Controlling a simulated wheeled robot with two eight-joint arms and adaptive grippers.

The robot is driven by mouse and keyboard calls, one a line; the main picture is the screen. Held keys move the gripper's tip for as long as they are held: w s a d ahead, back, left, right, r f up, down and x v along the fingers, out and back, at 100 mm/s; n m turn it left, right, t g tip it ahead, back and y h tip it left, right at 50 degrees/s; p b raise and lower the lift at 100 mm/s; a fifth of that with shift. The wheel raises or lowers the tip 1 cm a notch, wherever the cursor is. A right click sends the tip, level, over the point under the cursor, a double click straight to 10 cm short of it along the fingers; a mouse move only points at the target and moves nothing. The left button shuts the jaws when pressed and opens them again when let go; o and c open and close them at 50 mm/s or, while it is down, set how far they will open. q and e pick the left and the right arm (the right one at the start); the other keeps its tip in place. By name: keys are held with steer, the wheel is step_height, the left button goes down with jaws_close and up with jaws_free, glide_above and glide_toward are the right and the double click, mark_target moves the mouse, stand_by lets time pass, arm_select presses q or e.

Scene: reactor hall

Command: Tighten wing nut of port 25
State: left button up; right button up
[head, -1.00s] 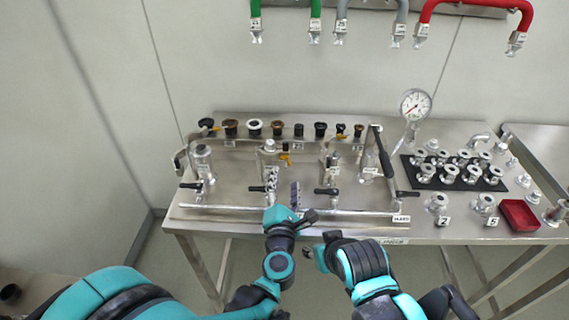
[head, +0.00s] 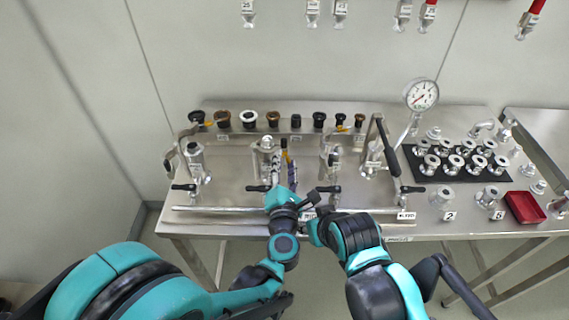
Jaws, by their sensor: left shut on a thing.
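My left gripper (head: 285,173) reaches over the front of the steel table (head: 232,187). Its fingers are shut at the second upright pipe fitting (head: 265,153), just in front of a yellow-handled part (head: 285,156). The wing nut between the fingertips is mostly hidden and too small to make out. Port number 25 is not readable on the fittings. My right arm's end (head: 318,230) is close beside the left wrist, at the table's front edge. Its fingers cannot be made out.
Black-handled valves (head: 329,189) and a front rail (head: 225,210) lie near my arms. To the right are a pressure gauge (head: 421,96), a black mat (head: 466,178) with flanged fittings and a red tray (head: 525,208).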

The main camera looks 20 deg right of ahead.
arm_select(q)
steer(key=shift+m, duration=0.3)
steer(key=m+b, duration=0.1)
steer(key=m, duration=0.3)
steer(key=shift+f, duration=0.1)
steer(key=m+b, duration=0.1)
steer(key=m, duration=0.5)
stand_by(0.5)
steer(key=o, duration=1.2)
steer(key=shift+c, duration=0.2)
